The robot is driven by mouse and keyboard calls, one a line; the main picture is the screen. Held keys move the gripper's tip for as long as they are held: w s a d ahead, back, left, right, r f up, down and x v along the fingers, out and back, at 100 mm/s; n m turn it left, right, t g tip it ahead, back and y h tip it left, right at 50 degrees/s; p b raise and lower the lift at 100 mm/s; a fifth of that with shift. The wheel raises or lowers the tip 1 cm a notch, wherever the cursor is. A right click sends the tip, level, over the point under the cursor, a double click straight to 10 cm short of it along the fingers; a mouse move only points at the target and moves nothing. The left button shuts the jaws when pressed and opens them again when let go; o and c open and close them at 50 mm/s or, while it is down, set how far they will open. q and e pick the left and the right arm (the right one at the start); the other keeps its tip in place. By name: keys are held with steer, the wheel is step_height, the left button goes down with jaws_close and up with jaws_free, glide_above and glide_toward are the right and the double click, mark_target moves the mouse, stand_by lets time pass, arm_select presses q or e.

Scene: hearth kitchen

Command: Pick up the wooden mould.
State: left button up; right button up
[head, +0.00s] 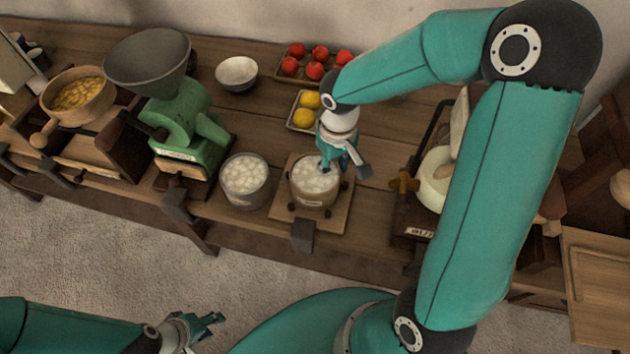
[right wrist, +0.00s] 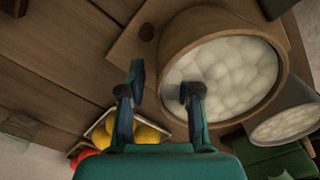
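The wooden mould (head: 314,199) is a round tub filled with white curds, standing upright on a small wooden board (head: 280,207) on the bench. It fills the upper right of the right wrist view (right wrist: 195,27). My right gripper (head: 342,165) is at its far right rim, pointing down. In the right wrist view my right gripper (right wrist: 165,90) is open, with one finger outside the wall and the other over the curds inside. The wall lies between them, with a gap at the outer finger. My left gripper (head: 200,326) is open and empty, low over the floor, away from the bench.
A grey pot of curds (head: 246,195) stands just left of the board. A green grinder (head: 185,130) is further left. Lemons (head: 303,118) and a tray of red fruit (head: 313,68) lie behind. A press-like device (head: 436,190) stands to the right.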

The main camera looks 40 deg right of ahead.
steer(key=shift+f, duration=0.1)
steer(key=shift+c, duration=0.3)
jaws_close()
stand_by(0.4)
